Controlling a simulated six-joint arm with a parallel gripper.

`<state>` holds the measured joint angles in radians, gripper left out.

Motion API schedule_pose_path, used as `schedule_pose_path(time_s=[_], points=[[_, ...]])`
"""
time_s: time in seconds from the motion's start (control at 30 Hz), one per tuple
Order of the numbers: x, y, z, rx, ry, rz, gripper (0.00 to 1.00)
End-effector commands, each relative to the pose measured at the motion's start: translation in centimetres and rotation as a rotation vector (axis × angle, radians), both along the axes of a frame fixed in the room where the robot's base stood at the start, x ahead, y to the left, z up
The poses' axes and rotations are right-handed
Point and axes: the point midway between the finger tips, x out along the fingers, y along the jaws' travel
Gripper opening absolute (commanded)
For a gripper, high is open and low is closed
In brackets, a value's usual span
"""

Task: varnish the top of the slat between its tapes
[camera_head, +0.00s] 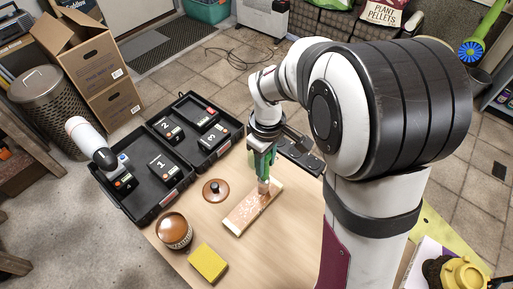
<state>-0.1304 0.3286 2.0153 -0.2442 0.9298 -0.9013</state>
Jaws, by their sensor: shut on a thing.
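The slat (250,211) lies at an angle on the wooden table, right of the middle of the table's left part. Its top looks reddish-brown with pale glossy patches, and its ends are paler; the tapes are too small to make out clearly. My gripper (262,166) is above the slat's far end and is shut on a brush (263,186). The brush points down, its tip at or just over the slat's top; I cannot tell if it touches. A round pot with brown content (174,231) stands to the left.
A brown lid with a dark knob (215,190) lies between pot and slat. A yellow sponge (208,262) is at the front. An open black case (150,203) with numbered blocks stands behind. A white device (92,143) rises at its left. Bare table surrounds the slat.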

Motion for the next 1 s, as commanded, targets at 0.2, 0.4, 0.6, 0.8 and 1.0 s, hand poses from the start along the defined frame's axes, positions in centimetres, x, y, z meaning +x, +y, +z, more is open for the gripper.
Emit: schedule_pose_path(time_s=[0.2,0.4,0.6,0.8,1.0], points=[[1.3,-1.5,0.0,-0.001,0.001,-0.002,0.0],[2.6,-2.8,0.0,0.0,0.0,-0.002,0.0],[1.6,-1.7,0.0,-0.001,0.001,0.002,0.0],[0.3,-0.3,0.0,0.0,0.0,0.002,0.0],[-1.0,1.0,0.0,0.001,0.001,0.001,0.0]])
